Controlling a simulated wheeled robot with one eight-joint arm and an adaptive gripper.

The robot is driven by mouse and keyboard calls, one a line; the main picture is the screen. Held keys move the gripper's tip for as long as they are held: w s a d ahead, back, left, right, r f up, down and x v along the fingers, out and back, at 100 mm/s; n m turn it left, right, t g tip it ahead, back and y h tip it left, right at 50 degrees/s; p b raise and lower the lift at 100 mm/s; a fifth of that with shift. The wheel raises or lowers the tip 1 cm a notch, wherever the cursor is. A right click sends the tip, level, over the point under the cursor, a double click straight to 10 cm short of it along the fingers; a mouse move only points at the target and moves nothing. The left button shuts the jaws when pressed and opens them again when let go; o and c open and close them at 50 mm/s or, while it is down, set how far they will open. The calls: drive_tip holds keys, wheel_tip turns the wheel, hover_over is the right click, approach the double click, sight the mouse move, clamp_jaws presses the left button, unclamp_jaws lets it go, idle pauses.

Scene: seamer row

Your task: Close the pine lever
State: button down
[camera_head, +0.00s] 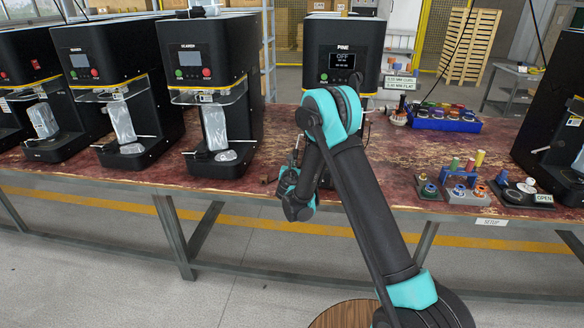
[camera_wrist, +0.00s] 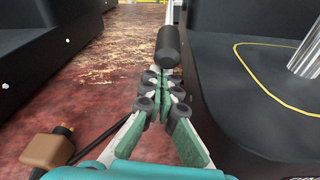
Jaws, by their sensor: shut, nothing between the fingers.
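The pine machine (camera_head: 343,48) is black, labelled PINE, and its screen reads OFF. It stands behind my arm in the head view, which hides its lower half and lever. In the wrist view a lever with a black cylindrical grip (camera_wrist: 168,46) on a pale rod stands just beyond my fingertips. My gripper (camera_wrist: 166,82) is shut and empty, its fingers together in line with the grip's near end. I cannot tell whether they touch it. In the head view the fingertips are hard to make out.
The black machine base (camera_wrist: 270,95) with a yellow outline is close on the right. A brown block with a cable (camera_wrist: 48,148) lies at lower left. Another machine, Islander-like in label (camera_head: 213,60), stands left in the head view. Coloured parts (camera_head: 465,180) sit on the right of the bench.

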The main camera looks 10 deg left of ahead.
drive_tip(key=shift+r, duration=0.1)
idle(0.3)
drive_tip(key=shift+s+r+g, duration=0.2)
drive_tip(key=shift+r+g, duration=0.2)
drive_tip(key=shift+r, duration=0.35)
drive_tip(key=r+g, duration=0.2)
drive_tip(key=r, duration=0.1)
drive_tip(key=r+g, duration=0.2)
drive_tip(key=r, duration=0.2)
drive_tip(key=w+r+g, duration=0.1)
drive_tip(key=r+g, duration=0.1)
drive_tip(key=r, duration=0.2)
drive_tip(key=shift+w+g, duration=0.1)
drive_tip(key=shift+g, duration=0.2)
drive_tip(key=shift+w+r, duration=0.25)
drive_tip(key=shift+r, duration=0.25)
drive_tip(key=shift+w+r, duration=0.2)
drive_tip(key=shift+r, duration=0.25)
